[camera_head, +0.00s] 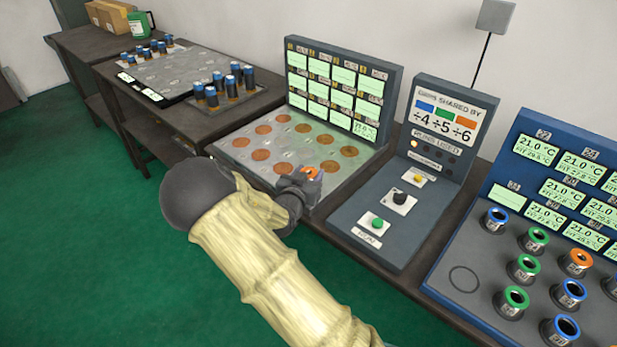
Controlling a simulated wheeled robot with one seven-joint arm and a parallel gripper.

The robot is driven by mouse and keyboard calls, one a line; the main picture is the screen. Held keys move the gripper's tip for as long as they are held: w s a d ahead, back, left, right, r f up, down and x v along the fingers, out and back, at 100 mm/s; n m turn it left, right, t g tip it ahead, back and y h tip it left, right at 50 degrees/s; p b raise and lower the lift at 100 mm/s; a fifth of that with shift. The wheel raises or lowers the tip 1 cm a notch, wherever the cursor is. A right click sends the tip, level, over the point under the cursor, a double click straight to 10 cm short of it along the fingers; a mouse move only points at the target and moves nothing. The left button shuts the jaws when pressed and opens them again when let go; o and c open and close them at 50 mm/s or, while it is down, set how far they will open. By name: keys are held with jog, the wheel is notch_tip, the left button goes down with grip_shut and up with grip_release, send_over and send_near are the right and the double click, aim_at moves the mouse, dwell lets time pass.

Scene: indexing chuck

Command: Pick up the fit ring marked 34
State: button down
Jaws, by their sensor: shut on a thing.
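My gripper (297,190) is shut on a small ring with an orange top (312,172). It holds the ring over the front right corner of the grey board with copper-coloured discs. The gripper fingers hide most of the ring, and no number on it can be read. On the right, a blue-backed rack (455,307) holds several dark fit rings with blue, green or orange tops, such as a green one (514,301) and an orange one (577,261). An empty outlined circle (464,279) shows at the rack's left. One display (508,197) above it is blank.
The copper-disc board (345,185) has an upright panel of lit displays. A control box (383,255) with green, black and yellow buttons stands between it and the rack. Further left, a tray (180,75) and a stand hold dark blue-topped cylinders.

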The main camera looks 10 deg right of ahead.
jog(key=shift+a+r, duration=0.2)
jog(key=shift+r, duration=0.25)
notch_tip(320, 180, up, 9)
jog(key=shift+d+r, duration=0.1)
dwell(0.6)
